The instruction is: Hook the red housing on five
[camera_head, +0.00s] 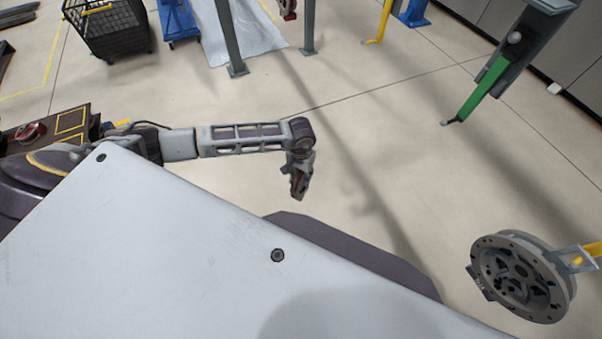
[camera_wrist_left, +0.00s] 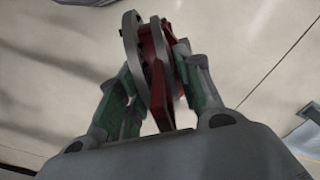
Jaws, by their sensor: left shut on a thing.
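In the head view my left gripper (camera_head: 299,183) hangs over open floor, at the end of my left arm. It is shut on the red housing, mostly hidden there. In the left wrist view the red housing (camera_wrist_left: 158,95), with a grey ring-shaped rim, stands on edge between the two green-padded fingers. A green hook (camera_head: 485,88) hangs at the upper right, apart from the gripper, with nothing seen on it. A yellow hook (camera_head: 590,256) at the right edge bears a grey round housing (camera_head: 520,275). I cannot read any hook number. My right gripper is out of view.
A bench (camera_head: 70,125) with another red part (camera_head: 30,132) stands at the left. A black mesh crate (camera_head: 115,32) and a blue cart (camera_head: 180,22) stand behind. Grey posts (camera_head: 230,40) rise at the back. The floor between gripper and green hook is clear.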

